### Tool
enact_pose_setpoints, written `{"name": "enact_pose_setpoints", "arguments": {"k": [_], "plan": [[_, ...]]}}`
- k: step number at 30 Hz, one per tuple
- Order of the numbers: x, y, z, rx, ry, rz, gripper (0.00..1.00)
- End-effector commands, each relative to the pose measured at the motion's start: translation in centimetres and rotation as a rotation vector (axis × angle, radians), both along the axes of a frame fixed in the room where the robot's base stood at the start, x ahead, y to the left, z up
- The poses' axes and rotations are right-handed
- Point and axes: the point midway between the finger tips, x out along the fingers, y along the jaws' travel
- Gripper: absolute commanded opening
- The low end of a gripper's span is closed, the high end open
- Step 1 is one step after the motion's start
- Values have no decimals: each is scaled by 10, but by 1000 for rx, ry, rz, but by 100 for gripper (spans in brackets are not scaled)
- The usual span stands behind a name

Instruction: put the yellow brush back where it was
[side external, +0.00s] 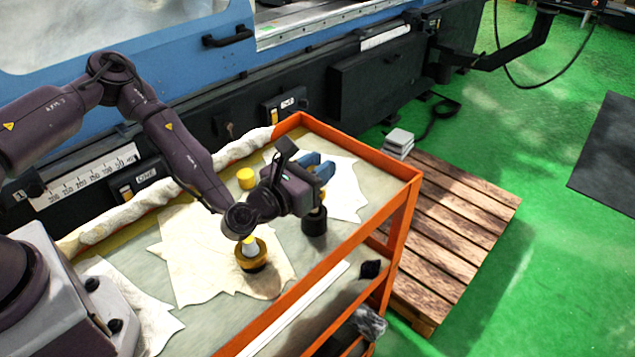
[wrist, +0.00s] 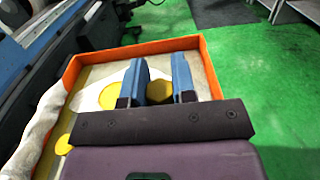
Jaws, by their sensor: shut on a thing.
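My gripper (side external: 318,167) is over the far end of the orange-rimmed cart top, its two blue fingers closed on a yellow-topped piece. In the wrist view that yellow top (wrist: 160,92) shows between the fingers (wrist: 159,78). In the side view a black round body (side external: 314,222) with a bit of yellow above it is directly below the fingers; I take it to be the yellow brush, held upright. I cannot tell whether its bottom touches the cart. The gripper hides most of its upper part.
The cart (side external: 405,172) has a raised orange rim. A yellow cylinder (side external: 246,179) and an amber round piece with a pale top (side external: 251,258) stand on it. Another yellow round thing (wrist: 111,96) shows beside the left finger. Cloths and a rolled cloth (side external: 165,190) lie there.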

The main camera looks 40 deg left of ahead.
Motion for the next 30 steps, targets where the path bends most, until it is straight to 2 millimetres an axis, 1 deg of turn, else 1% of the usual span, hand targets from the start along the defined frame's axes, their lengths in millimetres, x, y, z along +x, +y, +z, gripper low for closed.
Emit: {"name": "enact_pose_setpoints", "arguments": {"k": [3, 6, 13, 23, 24, 27, 30], "plan": [[0, -1, -20, 1, 3, 0, 1], [0, 0, -29, 1, 0, 0, 1], [0, 0, -29, 0, 0, 0, 1], [0, 0, -39, 0, 1, 0, 1], [0, 0, -39, 1, 1, -1, 29], [0, 0, -39, 1, 1, -1, 50], [0, 0, -38, 1, 1, -1, 50]]}}
